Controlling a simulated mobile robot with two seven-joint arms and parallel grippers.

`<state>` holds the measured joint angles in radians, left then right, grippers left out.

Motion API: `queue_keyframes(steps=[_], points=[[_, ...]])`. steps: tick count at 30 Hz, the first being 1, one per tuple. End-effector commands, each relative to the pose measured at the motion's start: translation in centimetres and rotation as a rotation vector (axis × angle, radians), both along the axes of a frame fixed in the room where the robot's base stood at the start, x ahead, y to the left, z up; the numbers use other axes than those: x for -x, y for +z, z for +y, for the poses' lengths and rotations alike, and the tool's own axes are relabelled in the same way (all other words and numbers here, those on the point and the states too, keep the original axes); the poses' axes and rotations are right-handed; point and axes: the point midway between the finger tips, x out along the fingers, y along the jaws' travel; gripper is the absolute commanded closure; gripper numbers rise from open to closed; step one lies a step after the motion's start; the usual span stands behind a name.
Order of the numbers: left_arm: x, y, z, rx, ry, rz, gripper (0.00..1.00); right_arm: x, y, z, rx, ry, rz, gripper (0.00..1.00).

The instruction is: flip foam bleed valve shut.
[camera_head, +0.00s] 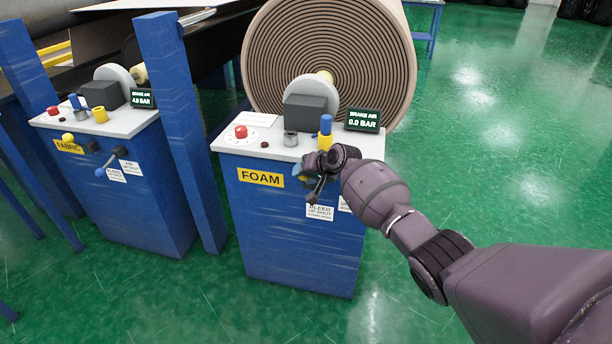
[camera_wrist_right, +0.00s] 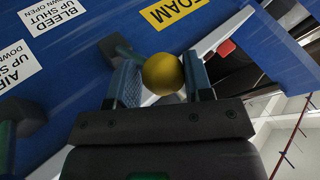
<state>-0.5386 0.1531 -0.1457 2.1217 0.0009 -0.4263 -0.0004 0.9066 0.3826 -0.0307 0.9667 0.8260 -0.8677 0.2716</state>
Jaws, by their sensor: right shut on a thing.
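The blue foam cabinet (camera_head: 290,240) carries a yellow FOAM label and a white bleed sign (camera_head: 320,212). The bleed sign also shows in the right wrist view (camera_wrist_right: 53,12), reading up shut, down open. My right gripper (camera_head: 310,167) is at the cabinet's front face, just below its top edge. In the right wrist view the right gripper (camera_wrist_right: 162,80) is shut on the yellow ball knob (camera_wrist_right: 163,73) of the bleed valve, one finger on each side. A dark valve body shows partly behind the fingers. In the head view the gripper hides the knob. My left gripper is not in view.
The foam display (camera_head: 362,120) reads 0.0 bar. A large wrapped roll (camera_head: 330,55) stands behind the cabinet. A similar fabric cabinet (camera_head: 135,200) stands left beyond a blue post (camera_head: 180,120); its display reads 4.0 bar. Green floor at right is clear.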

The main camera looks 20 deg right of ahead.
Motion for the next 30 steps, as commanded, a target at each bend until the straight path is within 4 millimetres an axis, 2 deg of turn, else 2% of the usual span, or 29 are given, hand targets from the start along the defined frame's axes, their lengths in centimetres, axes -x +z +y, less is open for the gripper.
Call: queue_keyframes(steps=[1, 5, 6, 10, 30], points=[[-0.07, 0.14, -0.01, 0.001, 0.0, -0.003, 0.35, -0.49, 1.11, 0.6, -0.006, 0.006, -0.024, 0.96], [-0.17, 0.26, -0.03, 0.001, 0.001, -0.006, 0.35, -0.49, 1.12, 0.59, -0.006, 0.006, -0.024, 0.96], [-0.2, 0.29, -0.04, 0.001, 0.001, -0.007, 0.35, -0.49, 1.13, 0.59, -0.006, 0.006, -0.024, 0.52], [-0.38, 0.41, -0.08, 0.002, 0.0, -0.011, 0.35, -0.46, 1.05, 0.55, -0.005, 0.005, -0.022, 0.34], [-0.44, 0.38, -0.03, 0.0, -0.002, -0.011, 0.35, -0.11, 0.44, 0.15, -0.002, 0.001, -0.007, 0.34]])
